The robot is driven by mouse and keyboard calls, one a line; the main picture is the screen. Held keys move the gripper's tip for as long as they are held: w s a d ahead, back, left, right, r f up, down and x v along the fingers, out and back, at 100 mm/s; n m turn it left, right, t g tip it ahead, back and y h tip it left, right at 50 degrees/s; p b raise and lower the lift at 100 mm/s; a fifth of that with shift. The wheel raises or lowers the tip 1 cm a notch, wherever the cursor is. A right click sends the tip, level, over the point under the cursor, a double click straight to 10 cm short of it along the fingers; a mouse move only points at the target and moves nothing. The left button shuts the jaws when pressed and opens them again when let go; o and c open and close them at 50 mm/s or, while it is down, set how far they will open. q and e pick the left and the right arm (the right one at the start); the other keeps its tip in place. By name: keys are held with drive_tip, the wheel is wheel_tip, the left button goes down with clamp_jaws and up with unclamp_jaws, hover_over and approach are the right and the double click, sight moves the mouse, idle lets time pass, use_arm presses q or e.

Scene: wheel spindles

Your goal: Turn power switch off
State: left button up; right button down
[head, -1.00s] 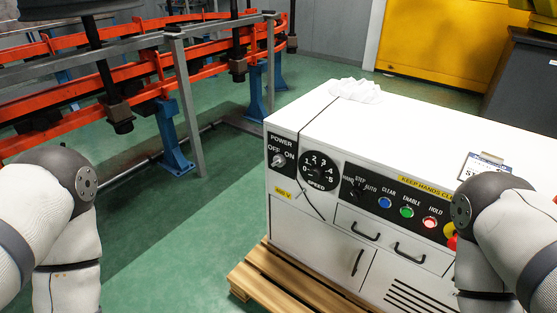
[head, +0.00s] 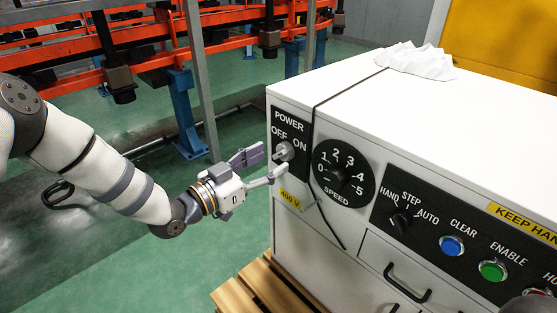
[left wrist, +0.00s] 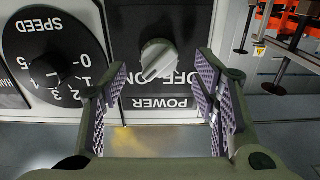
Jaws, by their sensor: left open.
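The power switch (head: 284,151) is a grey round knob on the black POWER panel at the left end of the white cabinet's front. In the left wrist view the knob (left wrist: 158,60) appears upside down, and its raised ridge slants with one end towards the ON lettering. My left gripper (head: 265,165) is open in front of the panel, just left of the knob in the head view. In the left wrist view its two fingers (left wrist: 162,95) stand either side of the knob, with nothing held; contact cannot be told. My right gripper is not in view.
The speed dial (head: 343,175) is right of the switch. A thin dark cord (head: 330,95) runs over the cabinet (head: 365,115) and down its front. A mode selector (head: 401,223) and coloured buttons are further right. The floor left of the wooden pallet (head: 238,298) is clear.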

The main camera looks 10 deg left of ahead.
sight(277, 157)
use_arm(q)
drive_tip(key=x, duration=0.3)
drive_tip(key=shift+w+d, duration=0.1)
drive_tip(key=shift+d, duration=0.05)
drive_tip(key=shift+c, duration=0.6)
drive_tip(key=c, duration=1)
drive_tip(key=shift+c, duration=0.2)
